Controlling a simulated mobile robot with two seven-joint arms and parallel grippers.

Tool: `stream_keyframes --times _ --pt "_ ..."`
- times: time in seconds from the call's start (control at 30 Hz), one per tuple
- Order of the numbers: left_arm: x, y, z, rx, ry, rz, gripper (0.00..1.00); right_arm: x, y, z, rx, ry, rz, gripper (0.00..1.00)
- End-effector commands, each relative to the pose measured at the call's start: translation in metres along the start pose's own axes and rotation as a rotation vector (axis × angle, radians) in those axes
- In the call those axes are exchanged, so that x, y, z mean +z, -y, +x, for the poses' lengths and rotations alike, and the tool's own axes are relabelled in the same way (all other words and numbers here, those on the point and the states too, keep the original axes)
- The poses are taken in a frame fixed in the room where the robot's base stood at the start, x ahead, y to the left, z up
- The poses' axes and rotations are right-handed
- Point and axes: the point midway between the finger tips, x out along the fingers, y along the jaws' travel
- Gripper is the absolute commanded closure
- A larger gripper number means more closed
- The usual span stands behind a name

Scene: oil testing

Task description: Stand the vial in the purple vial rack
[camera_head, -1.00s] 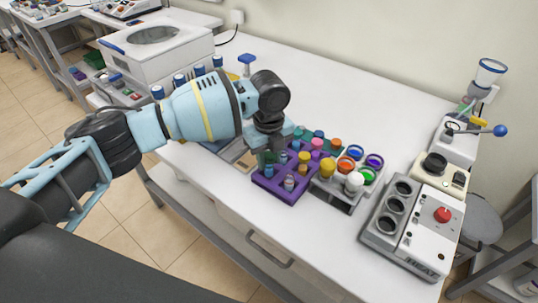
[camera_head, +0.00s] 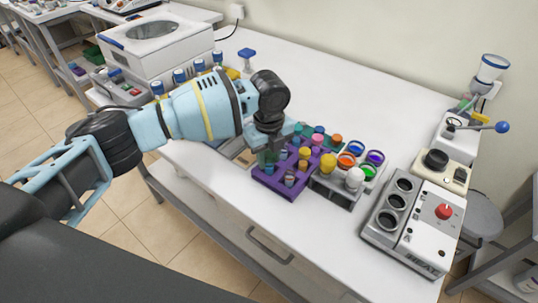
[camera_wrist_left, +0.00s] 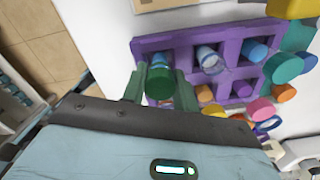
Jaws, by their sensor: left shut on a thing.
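The purple vial rack (camera_head: 266,187) sits on the white table and holds several capped vials. It also shows in the left wrist view (camera_wrist_left: 176,40). My left gripper (camera_head: 268,157) points down at the rack's left corner. In the left wrist view its two fingers (camera_wrist_left: 160,80) are shut on a green-capped vial (camera_wrist_left: 158,86). In the head view the gripper mostly hides this vial. My right gripper is not in view.
A grey rack (camera_head: 334,192) with colour-capped bottles stands right beside the purple one. Further right is a heater block (camera_head: 420,240) with a red knob. A white lidded machine (camera_head: 158,48) and blue-capped bottles (camera_head: 180,76) are at the back left. The table behind the racks is clear.

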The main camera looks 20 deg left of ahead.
Motion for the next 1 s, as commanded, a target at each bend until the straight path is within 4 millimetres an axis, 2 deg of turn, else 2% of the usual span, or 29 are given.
stream_keyframes --times 0.87,0.9,1.0 --pt "0.0001 -0.0001 0.0001 0.0 0.0 0.0 0.93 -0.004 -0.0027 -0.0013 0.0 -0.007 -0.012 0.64" --pt "0.0001 -0.0001 0.0 0.0 0.0 0.0 0.67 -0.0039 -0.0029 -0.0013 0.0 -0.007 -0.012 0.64" --pt "0.0002 -0.0001 0.0 0.0 0.0 0.0 0.54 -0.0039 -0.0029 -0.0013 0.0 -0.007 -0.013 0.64"
